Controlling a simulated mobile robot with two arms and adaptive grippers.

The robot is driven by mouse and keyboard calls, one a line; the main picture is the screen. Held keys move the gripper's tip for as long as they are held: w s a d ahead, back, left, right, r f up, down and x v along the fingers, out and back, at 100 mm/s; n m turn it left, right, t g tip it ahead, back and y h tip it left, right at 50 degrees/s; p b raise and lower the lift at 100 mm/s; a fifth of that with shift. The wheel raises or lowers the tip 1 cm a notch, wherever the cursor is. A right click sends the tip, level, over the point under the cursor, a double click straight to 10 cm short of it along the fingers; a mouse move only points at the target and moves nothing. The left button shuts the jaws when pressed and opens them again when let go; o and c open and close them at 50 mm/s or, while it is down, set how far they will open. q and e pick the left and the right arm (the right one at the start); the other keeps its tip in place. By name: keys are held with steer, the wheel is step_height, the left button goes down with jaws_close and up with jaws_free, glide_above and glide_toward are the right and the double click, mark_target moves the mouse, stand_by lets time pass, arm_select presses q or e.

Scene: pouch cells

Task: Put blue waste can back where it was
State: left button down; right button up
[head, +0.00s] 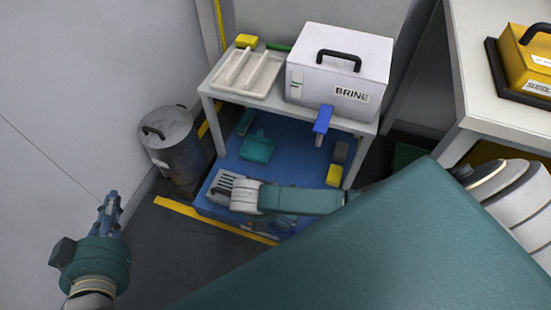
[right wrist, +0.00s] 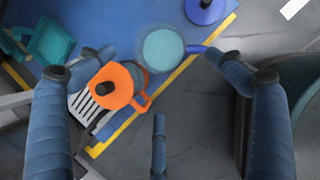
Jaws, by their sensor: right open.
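In the right wrist view, a round vessel with a pale teal top and a blue handle (right wrist: 163,50) lies ahead between my right gripper's fingers, apart from them. A blue round piece with a dark knob (right wrist: 205,8) is at the top edge. I cannot tell which of them is the blue waste can. My right gripper (right wrist: 160,75) is open and empty; in the head view it is mostly hidden by my arm, low over the blue mat (head: 285,165). My left gripper (head: 110,205) is at the left, away from everything; its jaw opening is unclear.
An orange jug (right wrist: 118,85) stands close to the left finger, beside a white slatted piece (right wrist: 84,106). A teal dustpan (head: 257,148) lies under the table (head: 205,88) holding the BRINE box (head: 335,80). A grey lidded can (head: 172,143) stands left. Yellow tape edges grey floor.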

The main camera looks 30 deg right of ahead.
steer(key=a+r+m+t+y, duration=0.1)
steer(key=a+r+m+y, duration=0.15)
steer(key=a, duration=0.65)
steer(key=w+a+r+m+t+y, duration=0.3)
steer(key=a+r+m+t+y, duration=0.15)
steer(key=a+r+m, duration=0.35)
steer(key=w+d+r+m+t, duration=0.1)
steer(key=d+r+m+t, duration=0.2)
steer(key=r, duration=0.6)
steer(key=w+d+r+m+t, duration=0.2)
steer(key=d+r+m, duration=0.4)
steer(key=r, duration=0.4)
steer(key=shift+w+d+t, duration=0.15)
steer(key=shift+d+t, duration=0.7)
steer(key=shift+d, duration=0.05)
steer(key=shift+f, duration=0.15)
